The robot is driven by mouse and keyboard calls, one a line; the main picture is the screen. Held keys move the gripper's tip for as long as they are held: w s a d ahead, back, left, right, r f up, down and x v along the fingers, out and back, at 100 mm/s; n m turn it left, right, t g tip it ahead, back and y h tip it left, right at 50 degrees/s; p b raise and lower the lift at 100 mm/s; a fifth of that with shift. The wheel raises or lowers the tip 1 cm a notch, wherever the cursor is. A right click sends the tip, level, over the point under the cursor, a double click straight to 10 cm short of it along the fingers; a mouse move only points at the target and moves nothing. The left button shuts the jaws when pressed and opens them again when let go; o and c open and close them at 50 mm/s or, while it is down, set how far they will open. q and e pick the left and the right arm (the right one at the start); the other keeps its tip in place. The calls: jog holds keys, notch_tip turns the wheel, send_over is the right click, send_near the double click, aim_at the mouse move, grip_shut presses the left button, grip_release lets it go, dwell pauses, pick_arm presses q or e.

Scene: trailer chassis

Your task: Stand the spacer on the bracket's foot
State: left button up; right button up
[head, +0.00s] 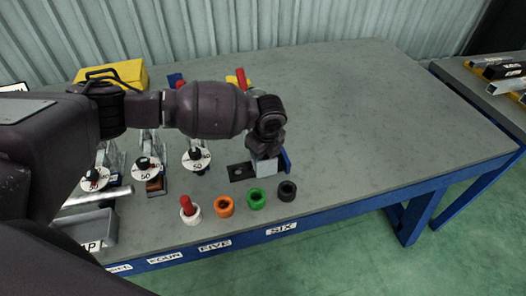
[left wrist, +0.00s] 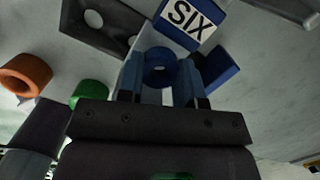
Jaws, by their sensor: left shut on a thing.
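My left gripper (head: 264,152) is low over the front of the table at the dark plate. In the left wrist view my left gripper (left wrist: 160,85) is shut on a blue ring, which looks to be the spacer (left wrist: 160,67). In the head view the ring is hidden by the gripper. The bracket's dark foot plate (head: 238,173) with a hole lies just left of the gripper; it also shows in the left wrist view (left wrist: 85,25). A light grey block (head: 264,168) is right under the gripper. I cannot tell whether the ring touches the foot. My right gripper is out of view.
Orange (head: 224,206), green (head: 256,198) and black (head: 287,190) rings stand in front, near the table edge. A blue piece (head: 285,160) is close right of the gripper. Dial stations (head: 196,158) stand left. The table's right side (head: 400,130) is clear.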

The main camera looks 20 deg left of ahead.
pick_arm(q)
jog(key=shift+f, duration=0.35)
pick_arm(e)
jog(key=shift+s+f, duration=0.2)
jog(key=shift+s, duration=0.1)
pick_arm(q)
jog(key=o, duration=1.1)
jog(key=shift+c, duration=0.2)
notch_tip(320, 180, up, 13)
jog(key=s+d+p, duration=0.1)
jog(key=shift+d+p, duration=0.25)
jog(key=shift+p, duration=0.1)
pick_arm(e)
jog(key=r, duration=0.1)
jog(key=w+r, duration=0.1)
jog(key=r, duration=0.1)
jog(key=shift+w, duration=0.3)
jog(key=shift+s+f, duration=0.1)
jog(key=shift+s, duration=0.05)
